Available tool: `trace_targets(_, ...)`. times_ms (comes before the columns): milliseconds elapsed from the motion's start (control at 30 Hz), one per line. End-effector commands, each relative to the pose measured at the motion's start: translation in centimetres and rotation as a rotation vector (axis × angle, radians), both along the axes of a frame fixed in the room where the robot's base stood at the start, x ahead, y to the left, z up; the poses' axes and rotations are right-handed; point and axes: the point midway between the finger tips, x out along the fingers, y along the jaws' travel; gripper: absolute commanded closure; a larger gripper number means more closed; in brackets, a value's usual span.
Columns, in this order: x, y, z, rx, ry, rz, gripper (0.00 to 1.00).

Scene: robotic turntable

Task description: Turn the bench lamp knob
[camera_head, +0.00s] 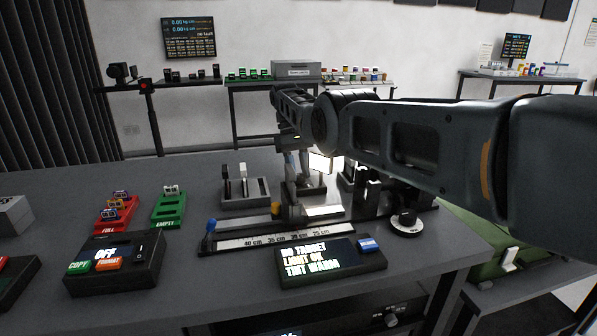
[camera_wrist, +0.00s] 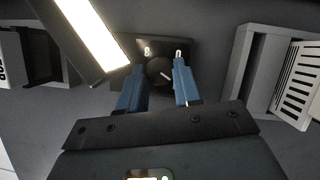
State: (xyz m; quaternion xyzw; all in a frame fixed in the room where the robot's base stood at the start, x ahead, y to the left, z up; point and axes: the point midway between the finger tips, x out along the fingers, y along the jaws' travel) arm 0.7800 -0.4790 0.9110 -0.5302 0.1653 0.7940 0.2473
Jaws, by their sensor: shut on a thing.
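The bench lamp knob (camera_wrist: 158,71) is a dark round dial with a pale pointer line, on a dark base in the wrist view. My gripper (camera_wrist: 164,58) has one blue finger on each side of the knob and is shut on it. The lamp's bright white light bar (camera_wrist: 92,34) slants across the upper left of the wrist view, close to the left finger. In the head view my gripper (camera_head: 294,178) points down at the bench beside the lit lamp (camera_head: 325,164). The knob is hidden there.
A display box (camera_head: 328,262) reads "NO TARGET" and "LIGHT OK"; its last line is unclear. A ruler rail (camera_head: 285,237) lies behind it. Another round dial (camera_head: 405,223) sits to the right. A switch tray (camera_head: 245,193) stands left of my gripper. Red (camera_head: 116,214) and green (camera_head: 169,208) racks stand farther left.

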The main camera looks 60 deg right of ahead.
Motion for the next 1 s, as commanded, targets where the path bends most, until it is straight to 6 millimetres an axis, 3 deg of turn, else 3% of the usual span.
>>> trace_targets(167, 0.1, 0.0, 0.1, 0.000, -0.001, 0.002, 0.97)
trace_targets(200, 0.1, 0.0, 0.1, -0.001, -0.002, 0.002, 0.63)
trace_targets(433, 0.0, 0.0, 0.0, 0.000, -0.001, 0.002, 0.41)
trace_targets(767, 0.1, 0.0, 0.2, 0.000, 0.000, 0.002, 0.41)
trace_targets(1000, 0.4, 0.4, 1.8, 0.000, -0.001, 0.004, 0.41)
